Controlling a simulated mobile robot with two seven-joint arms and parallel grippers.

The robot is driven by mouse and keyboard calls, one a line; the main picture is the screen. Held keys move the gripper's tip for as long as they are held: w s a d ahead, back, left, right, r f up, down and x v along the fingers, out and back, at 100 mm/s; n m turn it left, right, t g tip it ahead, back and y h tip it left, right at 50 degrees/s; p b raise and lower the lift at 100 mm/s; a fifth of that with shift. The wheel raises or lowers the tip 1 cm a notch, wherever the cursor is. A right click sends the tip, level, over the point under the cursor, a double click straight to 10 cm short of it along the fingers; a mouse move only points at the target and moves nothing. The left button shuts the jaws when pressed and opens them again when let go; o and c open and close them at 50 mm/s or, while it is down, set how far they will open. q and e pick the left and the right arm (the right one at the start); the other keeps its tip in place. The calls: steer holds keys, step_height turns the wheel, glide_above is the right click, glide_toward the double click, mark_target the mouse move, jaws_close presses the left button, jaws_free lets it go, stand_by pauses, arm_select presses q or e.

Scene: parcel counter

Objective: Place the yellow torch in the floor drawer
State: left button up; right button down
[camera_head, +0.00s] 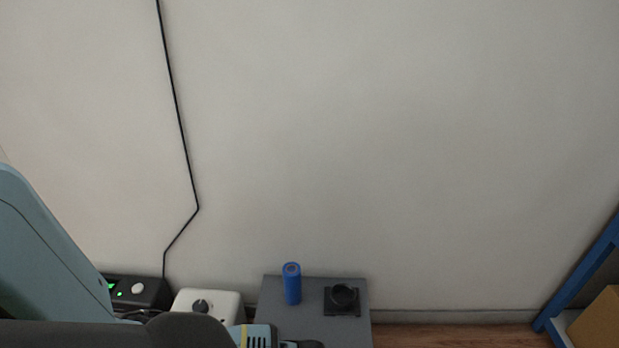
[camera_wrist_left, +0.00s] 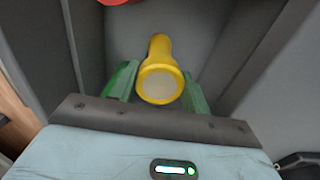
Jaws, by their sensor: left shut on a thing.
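My left gripper (camera_wrist_left: 159,88) is shut on the yellow torch (camera_wrist_left: 160,62), with its green fingers on either side of it. The torch's pale, round lens end faces the left wrist camera and its narrow end points away. Grey walls (camera_wrist_left: 222,45) stand around the torch, like the inside of an open drawer. I cannot tell whether the torch touches the bottom. In the head view, my left arm reaches down at the lower left and its fingers and the torch are hidden. My right gripper is in neither view.
A red thing (camera_wrist_left: 118,2) shows at the top of the left wrist view. In the head view, a grey cabinet top (camera_head: 315,325) bears a blue cylinder (camera_head: 292,286) and a black object (camera_head: 342,297). A white box (camera_head: 215,302) and a black box (camera_head: 140,290) stand left of it.

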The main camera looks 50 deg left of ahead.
arm_select(q)
steer(key=shift+f, duration=0.2)
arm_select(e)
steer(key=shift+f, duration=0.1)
arm_select(q)
steer(key=o, duration=1.2)
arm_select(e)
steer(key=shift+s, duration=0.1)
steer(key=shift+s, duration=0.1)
arm_select(q)
steer(key=shift+r, duration=0.25)
step_height(320, 180, up, 12)
steer(key=p, duration=0.6)
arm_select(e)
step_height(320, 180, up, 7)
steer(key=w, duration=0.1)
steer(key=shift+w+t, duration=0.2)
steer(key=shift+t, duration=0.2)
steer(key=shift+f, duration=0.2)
